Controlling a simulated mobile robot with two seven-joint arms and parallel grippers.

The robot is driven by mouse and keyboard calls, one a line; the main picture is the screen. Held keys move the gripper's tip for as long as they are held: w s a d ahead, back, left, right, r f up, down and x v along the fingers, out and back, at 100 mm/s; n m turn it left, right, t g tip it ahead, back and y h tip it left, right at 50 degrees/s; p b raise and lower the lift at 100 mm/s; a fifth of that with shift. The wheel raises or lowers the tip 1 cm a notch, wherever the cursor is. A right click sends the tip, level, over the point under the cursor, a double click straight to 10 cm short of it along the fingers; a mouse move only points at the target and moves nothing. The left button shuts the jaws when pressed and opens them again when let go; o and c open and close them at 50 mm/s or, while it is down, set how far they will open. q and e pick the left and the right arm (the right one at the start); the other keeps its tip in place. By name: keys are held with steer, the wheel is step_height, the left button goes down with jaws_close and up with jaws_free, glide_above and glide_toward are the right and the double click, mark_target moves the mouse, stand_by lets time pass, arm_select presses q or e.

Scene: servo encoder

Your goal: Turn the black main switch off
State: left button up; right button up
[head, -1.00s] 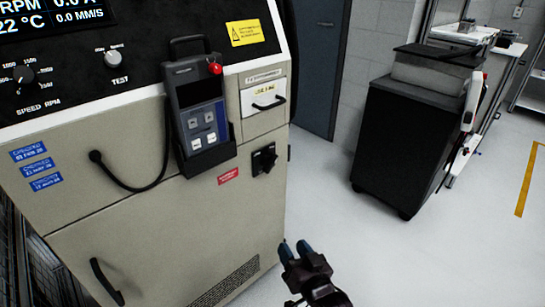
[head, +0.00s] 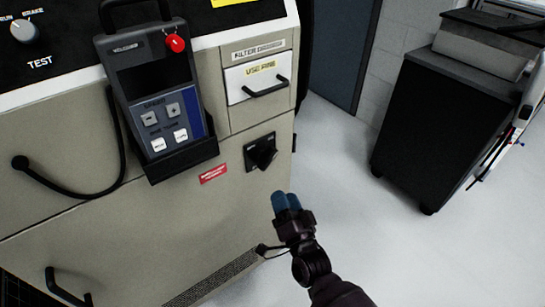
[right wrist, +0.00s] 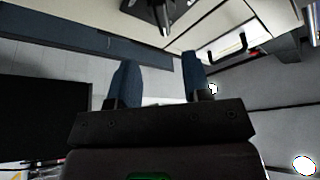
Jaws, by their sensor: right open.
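The black main switch (head: 262,152) is a rotary knob on a dark square plate, low on the right of the beige cabinet's front (head: 225,225). A red label (head: 213,173) sits to its left. My right gripper (head: 286,198) is below and slightly right of the switch, apart from it, with its blue fingertips pointing up toward it. In the right wrist view the two blue fingers (right wrist: 160,80) are spread with nothing between them. A dark plate with a knob, seemingly the switch (right wrist: 160,12), shows at the top edge there, partly cut off. My left gripper is not in view.
A handheld pendant (head: 155,90) with a red button hangs in a black holder left of the switch. A drawer with a black handle (head: 265,88) is above it. A dark cart (head: 435,120) stands at right. The floor between is clear.

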mark_target(270, 162)
steer(key=b+x, duration=0.1)
steer(key=x, duration=0.8)
steer(key=shift+w+a+r, duration=0.1)
steer(key=shift+w+a, duration=0.1)
steer(key=shift+a, duration=0.05)
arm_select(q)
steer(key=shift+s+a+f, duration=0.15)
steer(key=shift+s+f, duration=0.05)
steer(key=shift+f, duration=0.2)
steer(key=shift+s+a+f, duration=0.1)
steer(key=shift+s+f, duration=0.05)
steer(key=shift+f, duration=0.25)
arm_select(e)
steer(key=shift+w+a+r, duration=0.1)
steer(key=shift+w+r, duration=0.1)
steer(key=shift+w, duration=0.25)
steer(key=shift+c, duration=0.3)
steer(key=c, duration=0.7)
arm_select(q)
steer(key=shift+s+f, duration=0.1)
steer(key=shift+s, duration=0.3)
arm_select(e)
jaws_close()
